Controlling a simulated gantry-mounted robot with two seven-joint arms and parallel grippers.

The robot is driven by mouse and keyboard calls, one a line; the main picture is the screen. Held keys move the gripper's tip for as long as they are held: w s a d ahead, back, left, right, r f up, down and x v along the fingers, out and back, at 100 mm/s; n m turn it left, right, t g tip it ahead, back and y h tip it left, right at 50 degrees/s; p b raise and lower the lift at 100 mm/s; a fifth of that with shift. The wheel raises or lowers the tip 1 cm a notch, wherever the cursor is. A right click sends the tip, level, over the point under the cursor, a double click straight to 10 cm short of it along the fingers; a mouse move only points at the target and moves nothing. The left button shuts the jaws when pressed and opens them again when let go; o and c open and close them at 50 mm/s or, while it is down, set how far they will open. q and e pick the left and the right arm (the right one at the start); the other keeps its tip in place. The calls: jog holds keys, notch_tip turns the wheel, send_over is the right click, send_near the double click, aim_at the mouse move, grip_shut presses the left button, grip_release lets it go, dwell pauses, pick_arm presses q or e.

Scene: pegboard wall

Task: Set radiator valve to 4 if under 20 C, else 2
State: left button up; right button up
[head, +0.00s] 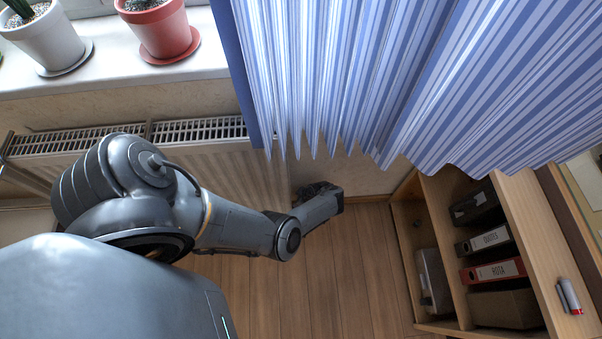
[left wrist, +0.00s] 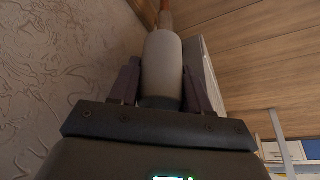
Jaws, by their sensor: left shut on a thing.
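The white radiator (head: 225,165) stands under the windowsill in the head view, partly hidden by my left arm and the curtain. My left gripper (head: 318,189) is low by the wall, right of the radiator. The pale, rounded radiator valve head (left wrist: 163,62) stands between the fingers of my left gripper (left wrist: 161,85) in the left wrist view, and the gripper is shut on it. A copper-coloured pipe (left wrist: 165,19) shows beyond the valve. No numbers on the valve can be read. No thermometer or temperature reading shows. My right gripper is not in view.
A striped blue curtain (head: 340,70) hangs above and right of my left gripper. A wooden shelf unit (head: 535,225) with binders stands at the right. Potted plants stand on the windowsill (head: 105,60). The wooden floor (head: 350,270) is clear.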

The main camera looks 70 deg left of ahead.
pick_arm(q)
jog(key=shift+m, duration=0.5)
jog(key=shift+p, duration=0.3)
jog(key=o, duration=0.7)
jog(key=shift+o, duration=1.2)
jog(key=shift+w, duration=0.1)
jog(key=shift+o, duration=0.3)
jog(key=shift+w+a, duration=0.1)
jog(key=shift+w, duration=0.05)
jog(key=shift+r, duration=0.15)
